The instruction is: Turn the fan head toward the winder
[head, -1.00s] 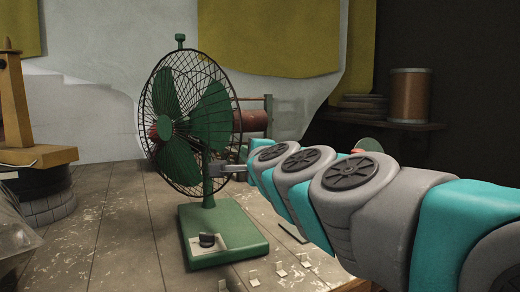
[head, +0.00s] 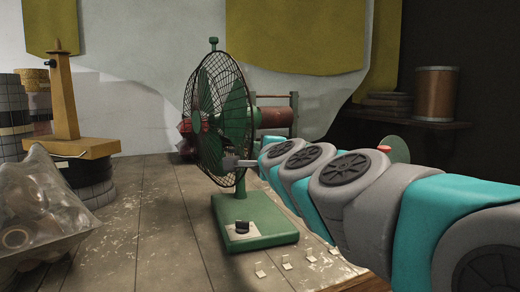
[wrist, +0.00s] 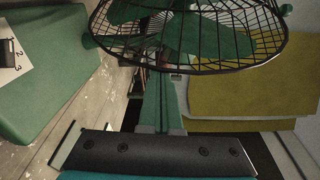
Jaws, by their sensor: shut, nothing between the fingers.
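The green fan stands on the workbench at the middle of the head view. Its caged fan head (head: 221,125) is seen partly edge-on and faces left. Its square green base (head: 262,222) has a black knob (head: 242,227) on a white dial plate. My gripper (head: 232,162) reaches in from the right and is shut and empty against or close to the fan's neck, just behind the cage; contact is unclear. In the wrist view the cage (wrist: 190,35) fills the top and the base (wrist: 45,80) is at the left. I cannot tell which device is the winder.
A yellow post on a yellow block (head: 75,147) stands on dark round layers at the left. A framed red roll (head: 273,118) is behind the fan. Bare bench (head: 155,215) lies between tray and fan.

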